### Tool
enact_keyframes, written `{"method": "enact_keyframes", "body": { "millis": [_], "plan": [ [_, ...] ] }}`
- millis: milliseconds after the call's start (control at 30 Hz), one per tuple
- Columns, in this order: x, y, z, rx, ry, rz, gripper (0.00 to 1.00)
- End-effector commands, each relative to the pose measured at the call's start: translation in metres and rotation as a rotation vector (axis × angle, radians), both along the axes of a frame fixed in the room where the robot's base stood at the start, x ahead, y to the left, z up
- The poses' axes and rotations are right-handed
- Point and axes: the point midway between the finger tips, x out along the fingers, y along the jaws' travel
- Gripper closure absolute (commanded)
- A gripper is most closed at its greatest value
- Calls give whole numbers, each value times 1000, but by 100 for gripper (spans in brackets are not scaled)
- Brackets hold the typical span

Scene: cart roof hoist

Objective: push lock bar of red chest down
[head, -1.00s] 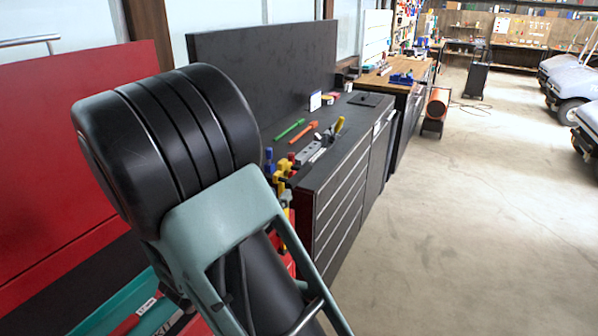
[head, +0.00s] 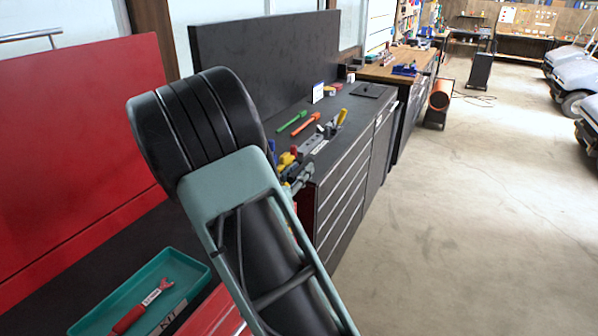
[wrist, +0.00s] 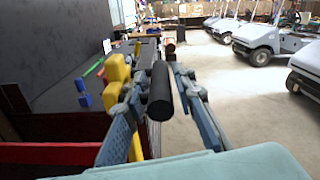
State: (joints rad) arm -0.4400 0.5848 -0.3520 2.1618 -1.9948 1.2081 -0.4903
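The red chest (head: 212,314) is at the lower left of the head view, with an upright red panel (head: 80,150) behind its dark top. Red parts also show at the lower left of the wrist view (wrist: 50,153). My gripper (head: 300,178) is beyond my large black arm joint, near the dark bench's left end. In the wrist view its two fingers (wrist: 160,80) stand apart. A black cylinder (wrist: 160,93) shows between them; I cannot tell whether they touch it or whether it is the lock bar. No lock bar is clearly identifiable, and my arm hides part of the chest.
A teal tray (head: 185,262) with a red-handled tool lies on the chest. A dark drawer bench (head: 345,175) carries green, orange and yellow tools. Yellow clamps (wrist: 117,68) show close to the left finger. The concrete floor (head: 480,220) at right is open, with parked carts beyond.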

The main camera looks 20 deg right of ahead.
Motion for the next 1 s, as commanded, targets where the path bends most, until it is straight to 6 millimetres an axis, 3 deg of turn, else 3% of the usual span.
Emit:
{"method": "enact_keyframes", "body": {
  "millis": [33,233,667,867,1000],
  "plan": [
    [0,0,0,0,0,0,77],
    [0,0,0,0,0,0,99],
    [0,0,-5,0,0,0,100],
    [-1,0,-32,1,4,0,100],
    [-1,0,-66,0,6,0,100]
  ]
}}
